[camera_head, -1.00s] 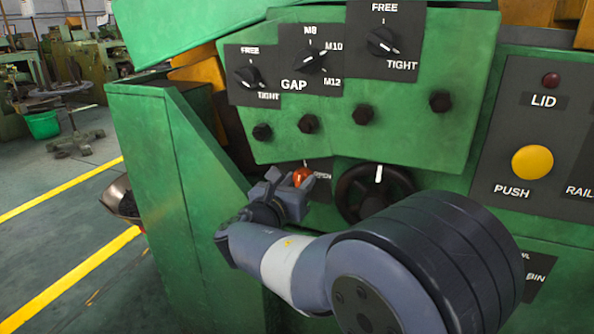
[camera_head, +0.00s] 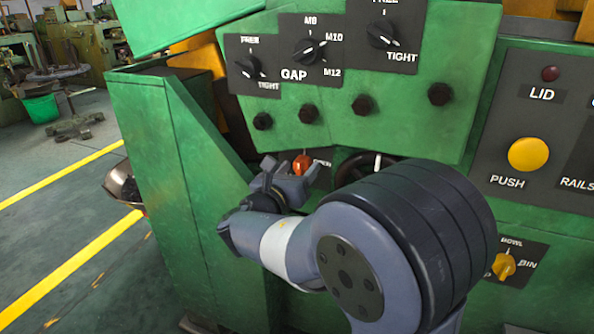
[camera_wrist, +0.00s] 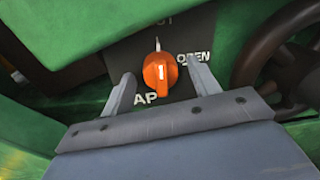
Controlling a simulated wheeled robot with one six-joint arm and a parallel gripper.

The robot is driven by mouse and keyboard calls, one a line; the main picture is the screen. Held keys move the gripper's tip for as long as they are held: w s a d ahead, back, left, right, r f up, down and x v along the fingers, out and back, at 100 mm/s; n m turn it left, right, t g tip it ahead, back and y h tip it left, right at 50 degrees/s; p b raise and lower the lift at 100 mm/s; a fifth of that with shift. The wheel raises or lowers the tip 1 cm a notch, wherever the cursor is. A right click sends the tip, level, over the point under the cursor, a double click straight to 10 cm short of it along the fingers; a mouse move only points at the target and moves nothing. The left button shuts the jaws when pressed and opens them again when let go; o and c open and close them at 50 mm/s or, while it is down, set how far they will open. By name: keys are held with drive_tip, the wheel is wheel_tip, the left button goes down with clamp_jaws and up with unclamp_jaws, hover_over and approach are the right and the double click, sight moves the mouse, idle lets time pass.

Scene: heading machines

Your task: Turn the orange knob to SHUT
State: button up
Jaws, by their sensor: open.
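The orange knob (camera_wrist: 160,73) sits on a dark plate (camera_wrist: 180,35) low on the green machine. In the wrist view its white mark points up, toward a label at the top that is mostly cut off. "OPEN" is to its right, and "AP" shows at lower left. In the head view the knob (camera_head: 302,164) shows just beyond my gripper (camera_head: 284,174). In the wrist view my gripper (camera_wrist: 160,92) is open, with one finger on each side of the knob's lower part. Gaps show between fingers and knob. I cannot tell how deep the fingers reach.
A dark handwheel (camera_wrist: 265,55) stands close to the right of the knob, partly behind my arm in the head view. A green panel (camera_head: 345,95) with dark knobs hangs above. A green side wall (camera_head: 165,190) is at left. A yellow button (camera_head: 528,154) is at right.

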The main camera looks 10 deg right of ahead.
drive_tip(key=shift+a, duration=0.1)
drive_tip(key=p+v, duration=0.2)
drive_tip(key=v, duration=0.8)
drive_tip(key=shift+s+a, duration=0.2)
drive_tip(key=shift+s, duration=0.15)
drive_tip(key=shift+w+d, duration=0.1)
drive_tip(key=b+x, duration=0.2)
drive_tip(key=x, duration=0.8)
drive_tip(key=shift+w+d+f, duration=0.1)
drive_tip(key=shift+w+d, duration=0.15)
drive_tip(key=shift+w, duration=0.05)
drive_tip(key=shift+b, duration=0.35)
drive_tip(key=shift+s+a+r+p, duration=0.15)
drive_tip(key=shift+r+p, duration=0.05)
drive_tip(key=shift+p, duration=0.3)
